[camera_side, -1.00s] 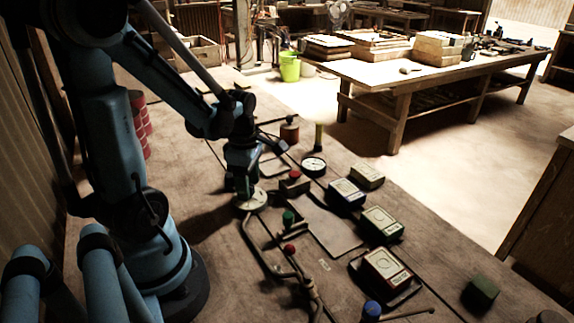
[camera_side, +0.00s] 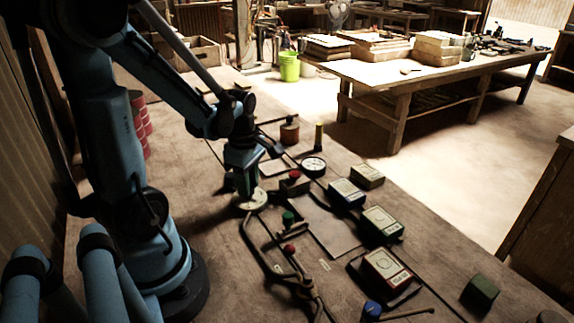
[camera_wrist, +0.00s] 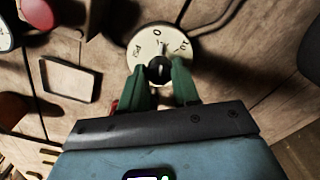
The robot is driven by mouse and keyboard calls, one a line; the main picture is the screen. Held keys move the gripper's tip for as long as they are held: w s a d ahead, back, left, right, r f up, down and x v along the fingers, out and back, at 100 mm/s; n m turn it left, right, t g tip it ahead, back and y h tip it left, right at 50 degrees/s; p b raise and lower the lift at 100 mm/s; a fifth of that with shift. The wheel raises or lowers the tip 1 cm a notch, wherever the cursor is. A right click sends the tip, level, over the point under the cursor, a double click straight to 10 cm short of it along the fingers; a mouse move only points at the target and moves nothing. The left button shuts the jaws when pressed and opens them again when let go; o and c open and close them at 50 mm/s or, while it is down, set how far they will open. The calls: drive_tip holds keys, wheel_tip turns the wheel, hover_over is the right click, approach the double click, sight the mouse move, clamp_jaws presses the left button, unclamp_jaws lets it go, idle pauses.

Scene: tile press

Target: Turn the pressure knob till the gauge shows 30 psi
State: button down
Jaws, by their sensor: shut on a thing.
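The pressure knob is a small black knob (camera_wrist: 159,69) at the centre of a cream dial plate (camera_wrist: 153,43) with dark marks. My gripper's green fingers (camera_wrist: 160,87) stand on either side of the knob and are shut on it. In the side view the dial plate (camera_side: 252,202) lies on the bench under my gripper (camera_side: 247,190), whose fingers hide the knob there. A round white-faced gauge (camera_side: 313,165) stands to the right of my gripper. Its needle and figures are too small to read. Part of a round white face (camera_wrist: 4,38) shows at the wrist view's left edge.
A red-topped block (camera_side: 294,182), a green-capped part (camera_side: 289,217) and several boxed meters (camera_side: 382,222) stand right of my gripper. A bent pipe (camera_side: 262,254) runs toward the front. The bench left of the pipe is mostly clear.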

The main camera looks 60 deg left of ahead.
drive_tip(key=m, duration=0.4)
drive_tip(key=shift+m, duration=0.3)
drive_tip(key=m, duration=0.4)
drive_tip(key=shift+m, duration=0.3)
drive_tip(key=m, duration=0.3)
drive_tip(key=shift+m, duration=0.3)
drive_tip(key=m, duration=0.4)
drive_tip(key=shift+m, duration=0.3)
drive_tip(key=m, duration=0.3)
drive_tip(key=shift+m, duration=0.3)
drive_tip(key=m, duration=0.9)
drive_tip(key=shift+m, duration=1.8)
